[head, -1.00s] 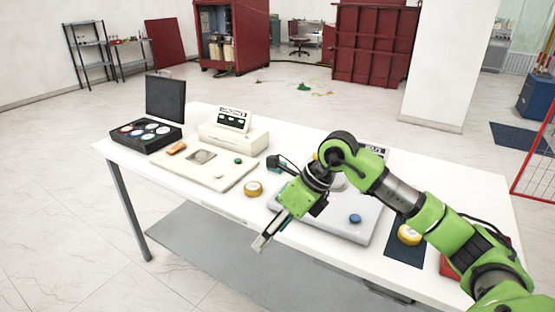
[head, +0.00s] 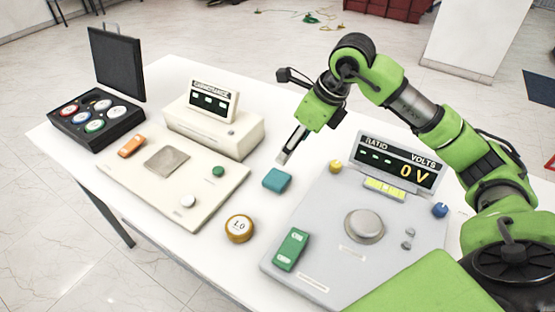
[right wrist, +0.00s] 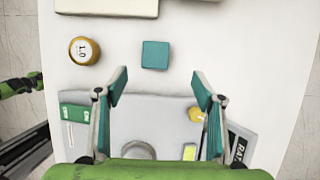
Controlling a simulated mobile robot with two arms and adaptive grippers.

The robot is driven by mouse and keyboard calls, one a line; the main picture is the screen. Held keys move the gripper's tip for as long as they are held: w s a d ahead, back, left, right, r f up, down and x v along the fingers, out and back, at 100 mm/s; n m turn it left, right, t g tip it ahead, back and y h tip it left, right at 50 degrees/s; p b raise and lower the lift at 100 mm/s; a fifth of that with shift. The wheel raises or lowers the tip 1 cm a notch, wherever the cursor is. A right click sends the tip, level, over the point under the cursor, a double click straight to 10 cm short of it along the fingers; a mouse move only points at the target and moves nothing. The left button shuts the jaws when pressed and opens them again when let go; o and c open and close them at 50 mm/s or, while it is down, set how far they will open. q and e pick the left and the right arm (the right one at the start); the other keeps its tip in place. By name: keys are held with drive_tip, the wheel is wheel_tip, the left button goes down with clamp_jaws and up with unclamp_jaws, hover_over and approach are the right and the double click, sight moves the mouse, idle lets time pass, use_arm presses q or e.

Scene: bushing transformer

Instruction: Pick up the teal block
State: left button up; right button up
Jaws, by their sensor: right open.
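The teal block (head: 277,180) lies on the white table between the cream instrument and the grey ratio instrument. It also shows in the right wrist view (right wrist: 155,54), ahead of the fingers and apart from them. My right gripper (head: 283,158) is above the table just behind the block in the head view. In the right wrist view the right gripper (right wrist: 160,90) has its two fingers spread wide with nothing between them. My left gripper is not in view.
A round yellow weight (head: 239,228) marked 1.0 stands near the block. The grey instrument (head: 330,225) has a green switch (head: 291,249), knobs and a display. The cream instrument (head: 130,190) is to the left, with a black case (head: 125,132) of coloured discs beyond it.

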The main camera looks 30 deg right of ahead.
sight(273, 176)
drive_tip(key=x, duration=0.1)
drive_tip(key=p+x, duration=0.1)
drive_tip(key=x, duration=0.2)
drive_tip(key=shift+s+a+f, duration=0.15)
drive_tip(key=shift+s+a, duration=0.15)
drive_tip(key=shift+a, duration=0.15)
drive_tip(key=x, duration=0.1)
drive_tip(key=p+x, duration=0.1)
drive_tip(key=x, duration=0.1)
drive_tip(key=shift+w+d+f, duration=0.15)
drive_tip(key=shift+w+f, duration=0.1)
drive_tip(key=shift+w, duration=0.05)
drive_tip(key=shift+f, duration=0.2)
drive_tip(key=x, duration=0.1)
drive_tip(key=p+x, duration=0.2)
drive_tip(key=x, duration=0.1)
drive_tip(key=shift+s+a, duration=0.15)
drive_tip(key=shift+a, duration=0.15)
drive_tip(key=shift+w+f, duration=0.2)
drive_tip(key=shift+f, duration=0.3)
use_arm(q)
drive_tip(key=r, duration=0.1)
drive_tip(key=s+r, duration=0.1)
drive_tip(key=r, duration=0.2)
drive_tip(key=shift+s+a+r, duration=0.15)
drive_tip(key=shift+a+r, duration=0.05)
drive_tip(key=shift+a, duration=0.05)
use_arm(e)
drive_tip(key=shift+c, duration=0.3)
